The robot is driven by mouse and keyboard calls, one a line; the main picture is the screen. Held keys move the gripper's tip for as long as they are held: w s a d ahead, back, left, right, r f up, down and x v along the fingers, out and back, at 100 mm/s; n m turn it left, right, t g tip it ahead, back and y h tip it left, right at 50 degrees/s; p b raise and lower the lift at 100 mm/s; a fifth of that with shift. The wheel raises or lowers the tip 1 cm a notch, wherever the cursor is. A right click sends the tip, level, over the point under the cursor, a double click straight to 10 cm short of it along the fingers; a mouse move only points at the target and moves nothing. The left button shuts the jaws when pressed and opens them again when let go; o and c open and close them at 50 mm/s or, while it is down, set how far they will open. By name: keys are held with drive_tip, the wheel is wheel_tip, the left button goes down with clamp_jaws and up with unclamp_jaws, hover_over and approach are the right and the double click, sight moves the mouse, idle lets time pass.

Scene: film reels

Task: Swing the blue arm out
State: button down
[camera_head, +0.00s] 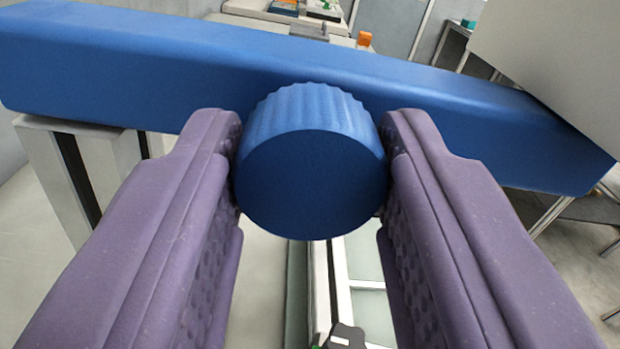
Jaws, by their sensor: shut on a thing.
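The blue arm (165,75) is a long blue bar that spans the head camera view, sloping down from upper left to lower right. A round blue knob (310,185) with a ridged rim stands out from its middle towards me. My gripper (311,180) has two purple padded fingers, one on each side of the knob. The fingers are shut on the knob, touching its left and right sides. The far side of the bar is hidden, and its right end lies near a grey panel.
A grey panel (560,60) fills the upper right, close to the bar. A metal post (55,180) stands under the bar's left part. Behind are light benches with a small orange block (364,39). Pale floor (575,265) shows at the lower right.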

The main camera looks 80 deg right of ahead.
drive_tip(key=shift+r, duration=0.15)
drive_tip(key=c, duration=0.7)
unclamp_jaws()
drive_tip(key=shift+o, duration=0.2)
drive_tip(key=shift+a, duration=0.1)
drive_tip(key=v, duration=0.7)
drive_tip(key=shift+a+p, duration=0.35)
